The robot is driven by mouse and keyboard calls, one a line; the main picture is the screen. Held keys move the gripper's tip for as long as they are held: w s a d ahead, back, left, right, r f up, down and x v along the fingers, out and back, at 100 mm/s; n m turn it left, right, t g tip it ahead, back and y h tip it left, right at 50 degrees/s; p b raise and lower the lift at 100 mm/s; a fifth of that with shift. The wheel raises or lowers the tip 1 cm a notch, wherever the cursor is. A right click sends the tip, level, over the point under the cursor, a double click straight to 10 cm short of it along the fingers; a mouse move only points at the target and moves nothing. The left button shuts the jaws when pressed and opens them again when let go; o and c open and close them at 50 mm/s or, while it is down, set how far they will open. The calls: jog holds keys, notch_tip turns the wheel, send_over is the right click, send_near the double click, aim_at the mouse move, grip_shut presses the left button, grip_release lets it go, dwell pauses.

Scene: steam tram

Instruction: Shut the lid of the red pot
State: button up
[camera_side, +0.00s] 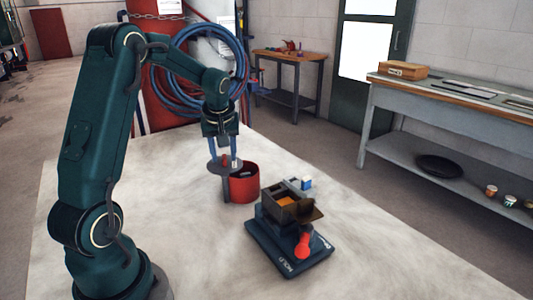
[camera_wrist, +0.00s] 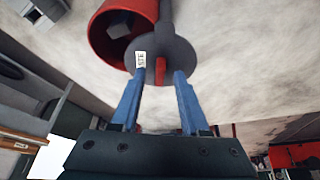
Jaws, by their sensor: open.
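The red pot (camera_side: 247,187) stands on the pale work surface, its top partly uncovered. Its grey round lid (camera_side: 215,168) sits swung to the left of the opening, level, on a grey post (camera_side: 226,190) beside the pot. The lid (camera_wrist: 178,52) bears a red knob (camera_wrist: 160,70) and a white label (camera_wrist: 140,62). My gripper (camera_side: 223,153) is above the lid with its blue fingers pointing down. In the wrist view my gripper (camera_wrist: 157,76) is open, with the knob between the fingertips and a gap on each side. A grey object (camera_wrist: 122,26) shows inside the pot (camera_wrist: 104,42).
A dark box with an open flap (camera_side: 287,205) stands on a dark blue base (camera_side: 285,252), right of and nearer than the pot. A red-topped knob (camera_side: 303,245) is at its front. Small blue and white blocks (camera_side: 304,184) lie behind it. The surface's right side is clear.

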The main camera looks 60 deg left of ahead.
jog(key=shift+f, duration=0.15)
grip_shut()
dwell(1.4)
